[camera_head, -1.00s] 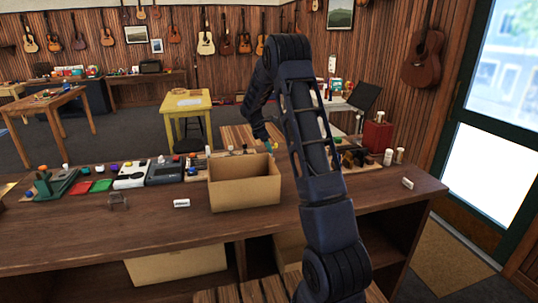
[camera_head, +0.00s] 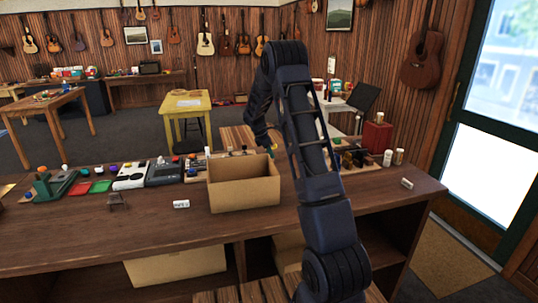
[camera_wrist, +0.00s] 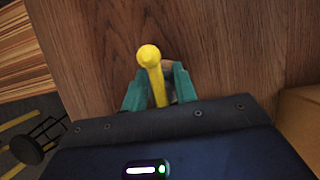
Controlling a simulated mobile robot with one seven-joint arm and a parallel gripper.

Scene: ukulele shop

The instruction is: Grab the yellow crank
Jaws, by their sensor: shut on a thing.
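The yellow crank (camera_wrist: 151,62) shows in the wrist view as a round knob on a straight yellow bar. My gripper (camera_wrist: 158,88) has teal fingers, one on each side of the bar, and they are shut on it. The crank's lower end is hidden by the fingers and my wrist. In the head view my gripper (camera_head: 272,150) is low behind the cardboard box, at the far side of the counter; only a small bit of teal and yellow shows there.
An open cardboard box (camera_head: 243,193) stands on the wooden counter (camera_head: 90,240) just in front of my gripper. Small wooden items crowd the right of it, with a red box (camera_head: 377,137) beyond. The counter's front left is mostly clear.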

